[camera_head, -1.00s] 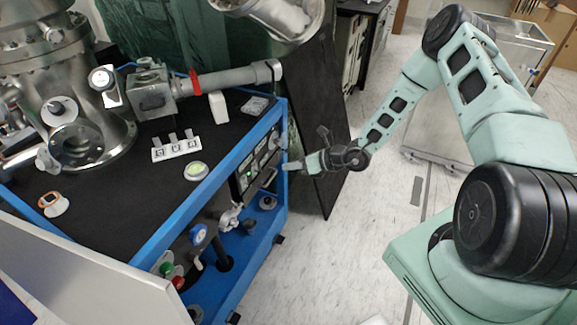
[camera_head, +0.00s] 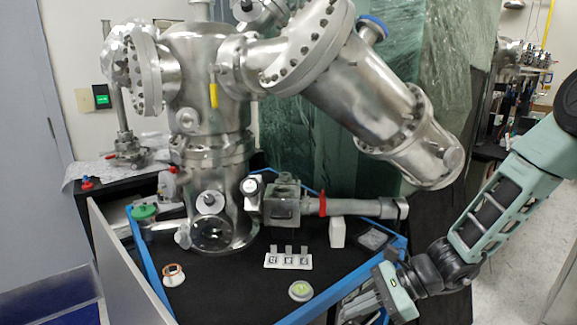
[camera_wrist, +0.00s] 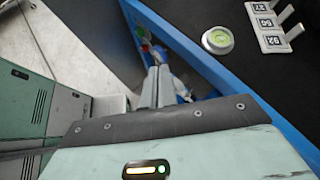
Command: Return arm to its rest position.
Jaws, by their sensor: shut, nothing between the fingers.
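My gripper (camera_head: 352,306) is at the lower right of the head view, beside the front right part of the blue-edged cart (camera_head: 396,250). My pale green arm (camera_head: 510,200) reaches in from the right edge, and its base is out of view. In the wrist view, the two grey fingers of my gripper (camera_wrist: 157,76) lie together with nothing between them. They point past the blue frame of the cart (camera_wrist: 190,48). Whether they touch the cart cannot be told.
A steel vacuum chamber (camera_head: 212,170) stands on the cart, with a large tube (camera_head: 365,95) leaning right. A numbered switch block (camera_head: 288,261) and a round level (camera_head: 300,290) lie on the black top. A grey panel (camera_head: 125,265) borders the left.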

